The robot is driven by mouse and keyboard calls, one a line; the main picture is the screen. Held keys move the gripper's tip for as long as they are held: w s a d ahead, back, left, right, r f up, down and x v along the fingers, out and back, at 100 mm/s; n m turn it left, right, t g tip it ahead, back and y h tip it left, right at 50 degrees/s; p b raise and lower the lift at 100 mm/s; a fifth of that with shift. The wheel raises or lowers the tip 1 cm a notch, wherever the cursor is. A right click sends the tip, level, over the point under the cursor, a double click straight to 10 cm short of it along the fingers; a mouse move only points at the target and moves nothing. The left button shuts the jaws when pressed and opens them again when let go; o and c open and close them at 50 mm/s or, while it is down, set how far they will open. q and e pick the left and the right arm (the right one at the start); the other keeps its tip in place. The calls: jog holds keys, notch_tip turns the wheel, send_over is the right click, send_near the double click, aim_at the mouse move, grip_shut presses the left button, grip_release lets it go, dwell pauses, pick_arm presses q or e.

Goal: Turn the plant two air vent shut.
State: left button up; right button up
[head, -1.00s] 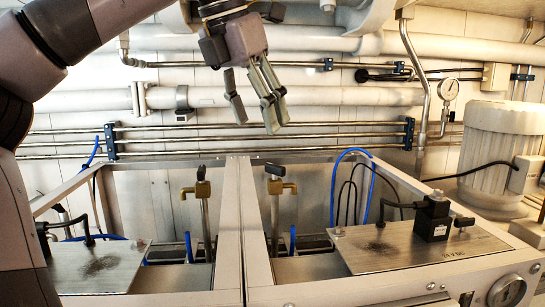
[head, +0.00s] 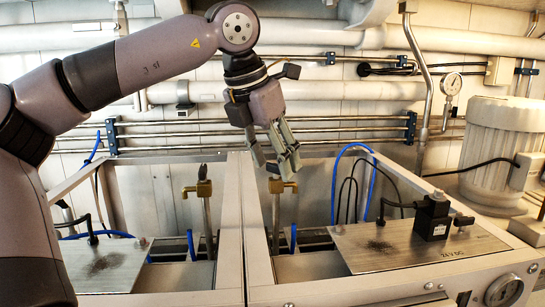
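Two brass air vents on upright pipes stand in the open frames: a left vent (head: 204,189) and a right vent (head: 284,187), each with a small black handle on top. No label shows which is plant two. My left gripper (head: 275,168) points down over the right vent. Its fingers are apart, with the vent's black handle (head: 273,168) showing between the tips. I cannot tell whether they touch it. The handle's exact angle is partly hidden by the fingers. My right gripper is out of view.
The metal frame's centre beam (head: 231,225) runs between the two vents. A blue hose (head: 336,180) and black cables rise right of the right vent. A flat plate with a black connector (head: 433,218) lies further right. Horizontal pipes run along the back wall.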

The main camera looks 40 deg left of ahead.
pick_arm(q)
jog(key=c, duration=0.9)
jog(key=shift+c, duration=0.2)
jog(key=m, duration=0.1)
jog(key=m+h, duration=0.1)
jog(key=m, duration=0.2)
jog(key=shift+w+a+m+h, duration=0.1)
jog(key=shift+a+m+h, duration=0.2)
jog(key=shift+h, duration=0.1)
jog(key=shift+m+g+h, duration=0.5)
jog(key=shift+m+h, duration=0.1)
jog(key=shift+m, duration=1.3)
jog(key=o, duration=1.1)
jog(key=shift+o, duration=0.2)
